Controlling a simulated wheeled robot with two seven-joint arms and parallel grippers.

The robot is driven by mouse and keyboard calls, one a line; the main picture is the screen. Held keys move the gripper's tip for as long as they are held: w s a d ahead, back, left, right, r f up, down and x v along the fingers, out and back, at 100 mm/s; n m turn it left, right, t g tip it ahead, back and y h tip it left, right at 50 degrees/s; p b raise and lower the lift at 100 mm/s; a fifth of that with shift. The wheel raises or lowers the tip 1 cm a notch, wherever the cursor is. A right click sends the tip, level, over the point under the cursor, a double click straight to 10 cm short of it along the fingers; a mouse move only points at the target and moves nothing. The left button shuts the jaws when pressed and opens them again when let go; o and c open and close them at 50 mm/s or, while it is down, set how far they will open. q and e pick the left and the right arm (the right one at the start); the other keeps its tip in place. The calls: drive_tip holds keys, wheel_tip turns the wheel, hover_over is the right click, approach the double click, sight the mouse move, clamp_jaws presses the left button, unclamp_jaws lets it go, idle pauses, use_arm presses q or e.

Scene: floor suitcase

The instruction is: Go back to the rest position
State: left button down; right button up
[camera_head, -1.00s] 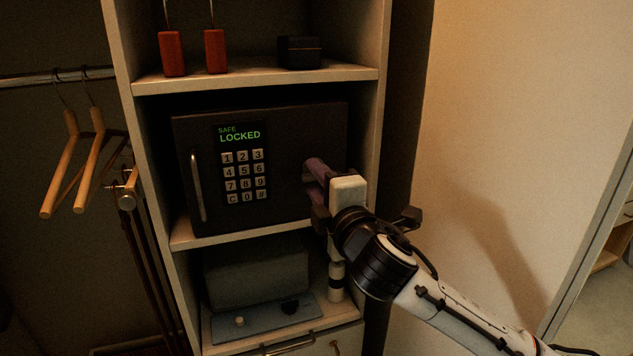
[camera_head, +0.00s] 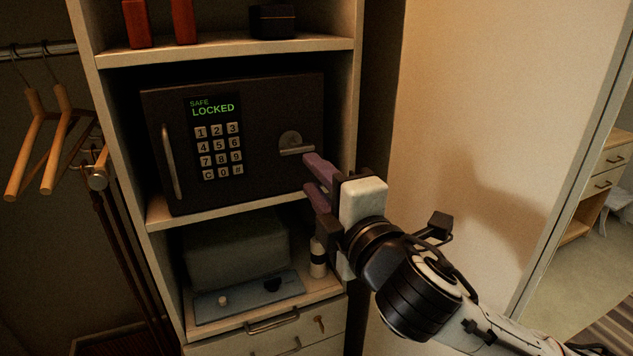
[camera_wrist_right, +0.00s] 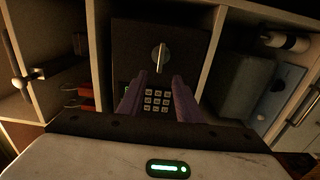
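My right gripper (camera_head: 318,182) is in front of the shelf unit, just right of and below the silver knob (camera_head: 290,140) of the dark safe (camera_head: 260,110). Its two purple fingers are apart with nothing between them. In the right wrist view the gripper (camera_wrist_right: 158,82) points at the safe, with the knob (camera_wrist_right: 159,57) beyond the fingertips and the keypad (camera_wrist_right: 156,100) between the fingers. The safe door is shut and its display reads LOCKED. My left gripper is not in view.
The safe stands on a middle shelf (camera_head: 190,217). Red objects (camera_head: 184,20) and a dark box (camera_head: 272,22) are above; a grey case (camera_head: 238,250), a blue tray (camera_head: 250,297) and a bottle (camera_head: 318,257) are below. Wooden hangers (camera_head: 60,130) hang left. A wall (camera_head: 480,110) is right.

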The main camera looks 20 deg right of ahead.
idle(0.4)
drive_tip(key=s+a+f+m+g+y, duration=0.1)
drive_tip(key=s+f+m+g, duration=0.2)
drive_tip(key=f, duration=1.1)
drive_tip(key=s+a+f+m+g+y, duration=0.1)
drive_tip(key=s+a+f+m+g, duration=0.2)
drive_tip(key=f, duration=1.1)
drive_tip(key=s+d+f+m+g, duration=0.3)
drive_tip(key=s+f+m, duration=0.7)
drive_tip(key=s+f, duration=0.7)
wheel_tip(320, 180, down, 3)
drive_tip(key=shift+s+f, duration=0.15)
drive_tip(key=shift+s, duration=0.25)
